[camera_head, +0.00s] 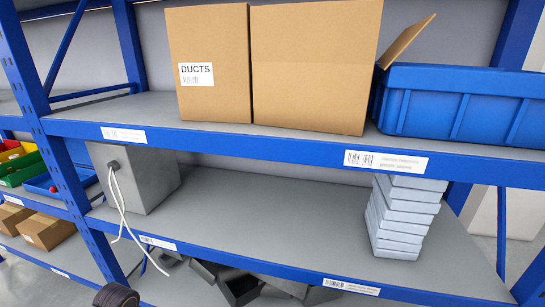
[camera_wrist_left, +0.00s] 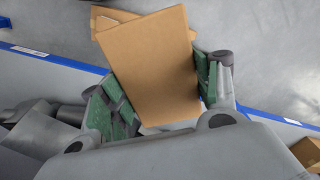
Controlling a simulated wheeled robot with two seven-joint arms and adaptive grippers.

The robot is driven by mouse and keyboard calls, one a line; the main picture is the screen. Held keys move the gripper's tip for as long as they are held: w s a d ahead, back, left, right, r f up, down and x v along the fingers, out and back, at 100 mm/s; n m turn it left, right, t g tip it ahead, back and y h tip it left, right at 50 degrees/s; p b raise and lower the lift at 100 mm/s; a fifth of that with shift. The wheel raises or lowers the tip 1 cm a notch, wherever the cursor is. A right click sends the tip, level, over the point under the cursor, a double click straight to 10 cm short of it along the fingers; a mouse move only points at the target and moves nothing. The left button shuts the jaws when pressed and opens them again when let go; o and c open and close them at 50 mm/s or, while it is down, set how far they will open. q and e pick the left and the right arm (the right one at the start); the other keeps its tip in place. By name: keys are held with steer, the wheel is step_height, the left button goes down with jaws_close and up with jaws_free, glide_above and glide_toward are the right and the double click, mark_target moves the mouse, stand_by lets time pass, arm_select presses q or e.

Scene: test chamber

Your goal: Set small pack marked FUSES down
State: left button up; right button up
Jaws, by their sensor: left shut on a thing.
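In the left wrist view a plain brown cardboard pack (camera_wrist_left: 155,60) sits between the green-padded fingers of my left gripper (camera_wrist_left: 158,85), which is shut on it. No FUSES marking can be read on the face that shows. The pack is tilted a little in the picture. My left gripper and the pack cannot be made out in the head view. My right gripper is in neither view.
The middle shelf (camera_head: 250,212) has bare room between a grey box with a white cord (camera_head: 150,180) and a stack of pale cases (camera_head: 402,218). Above stand a DUCTS carton (camera_head: 210,95), another carton (camera_head: 310,70) and a blue crate (camera_head: 460,105). Dark items lie below.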

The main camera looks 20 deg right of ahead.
arm_select(q)
steer(key=f, duration=0.2)
steer(key=s+f, duration=0.1)
steer(key=f, duration=0.1)
steer(key=s+f, duration=0.1)
steer(key=shift+s+f, duration=0.1)
steer(key=shift+f, duration=0.3)
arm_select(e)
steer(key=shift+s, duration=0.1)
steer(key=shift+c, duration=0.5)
arm_select(q)
steer(key=shift+s, duration=0.1)
